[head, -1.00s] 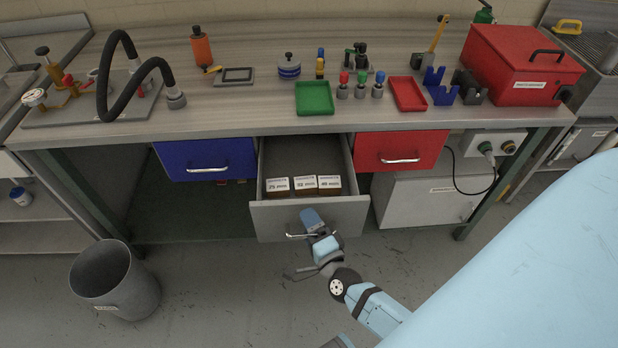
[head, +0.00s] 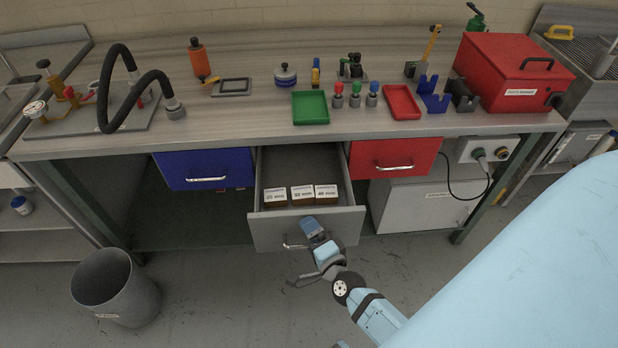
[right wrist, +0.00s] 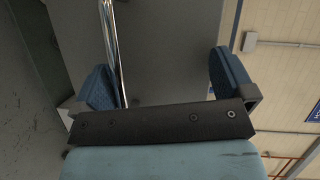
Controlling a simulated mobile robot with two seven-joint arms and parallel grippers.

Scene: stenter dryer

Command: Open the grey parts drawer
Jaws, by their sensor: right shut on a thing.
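The grey parts drawer (head: 305,226) stands pulled out below the middle of the bench, between a blue and a red drawer. Three small labelled boxes (head: 302,194) sit inside it, near its front. In the right wrist view, the chrome handle (right wrist: 113,45) runs beside the left blue finger, and the grey drawer front fills the middle behind the gripper (right wrist: 165,82). My left gripper is in neither view.
The blue drawer (head: 205,168) and red drawer (head: 393,157) are shut. A grey bin (head: 115,287) stands on the floor at left. A grey cabinet (head: 425,205) stands under the bench at right. Floor in front is mostly clear.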

